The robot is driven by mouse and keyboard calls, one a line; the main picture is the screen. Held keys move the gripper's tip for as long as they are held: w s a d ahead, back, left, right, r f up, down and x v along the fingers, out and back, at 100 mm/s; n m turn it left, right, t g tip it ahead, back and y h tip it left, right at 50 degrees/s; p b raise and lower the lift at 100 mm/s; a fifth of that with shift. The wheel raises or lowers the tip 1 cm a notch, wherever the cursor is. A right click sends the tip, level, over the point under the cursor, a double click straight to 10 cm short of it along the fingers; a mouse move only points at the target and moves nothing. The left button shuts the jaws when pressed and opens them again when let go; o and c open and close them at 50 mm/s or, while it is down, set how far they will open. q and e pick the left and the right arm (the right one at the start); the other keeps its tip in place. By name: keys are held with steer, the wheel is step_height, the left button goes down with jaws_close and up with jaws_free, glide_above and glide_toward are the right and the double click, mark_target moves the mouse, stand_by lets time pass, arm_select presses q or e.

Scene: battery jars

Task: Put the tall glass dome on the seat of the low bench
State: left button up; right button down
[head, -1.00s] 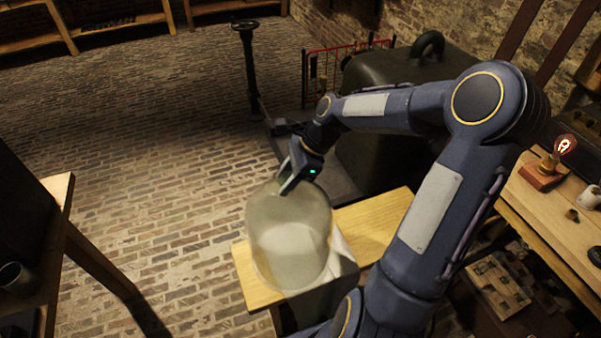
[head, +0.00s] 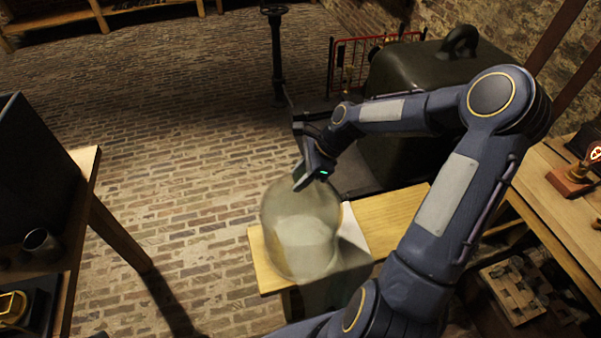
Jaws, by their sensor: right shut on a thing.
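The tall glass dome (head: 300,235) is a cloudy, see-through jar shape in the middle of the head view. My right gripper (head: 308,181) is shut on its top from above. The dome appears upright, in front of the left part of the low bench (head: 395,212), which has a pale wooden seat. I cannot tell whether the dome's lower rim touches the seat or hangs just over it. A white cloth or paper (head: 352,228) lies on the seat just right of the dome. My left gripper is not in view.
A dark bulky tank (head: 440,65) stands behind the bench. A valve post (head: 277,60) and a red rail (head: 345,60) stand at the back. A workbench (head: 550,215) is at right, and a table with a metal cup (head: 42,243) at left. The brick floor between is open.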

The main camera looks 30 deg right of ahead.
steer(key=shift+f, duration=0.2)
steer(key=shift+s+f+b, duration=0.25)
steer(key=shift+f+b, duration=0.15)
steer(key=c, duration=1.2)
jaws_free()
steer(key=shift+s+f, duration=0.1)
steer(key=shift+f, duration=0.1)
steer(key=o, duration=0.3)
steer(key=shift+w+r, duration=0.15)
steer(key=shift+w, duration=0.1)
